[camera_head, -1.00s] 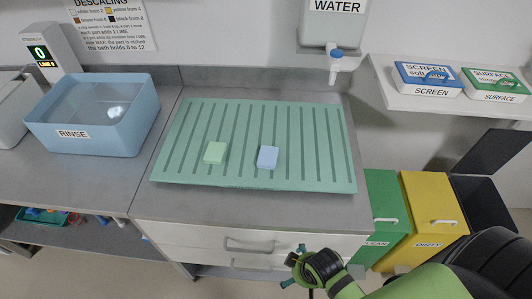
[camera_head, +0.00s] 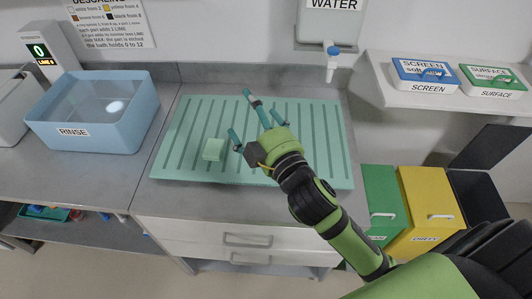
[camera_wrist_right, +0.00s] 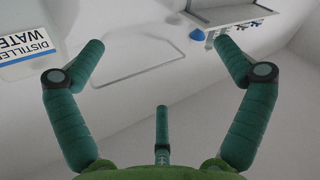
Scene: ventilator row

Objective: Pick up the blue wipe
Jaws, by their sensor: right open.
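The blue wipe is not visible now; my right gripper and wrist cover the spot on the green ribbed mat (camera_head: 180,165) where it lay. A light green wipe (camera_head: 213,149) lies on the mat just left of the gripper. My right gripper (camera_head: 258,118) is over the mat with its teal fingers spread and nothing seen between them. In the right wrist view the open fingers (camera_wrist_right: 160,60) point toward the wall, and no wipe shows. My left gripper is not in view.
A blue rinse basin (camera_head: 70,131) stands left of the mat. A water dispenser (camera_head: 332,62) hangs behind it. A shelf at right holds the screen box (camera_head: 428,88) and the surface box (camera_head: 494,92). Green (camera_head: 383,205) and yellow (camera_head: 428,205) bins stand below.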

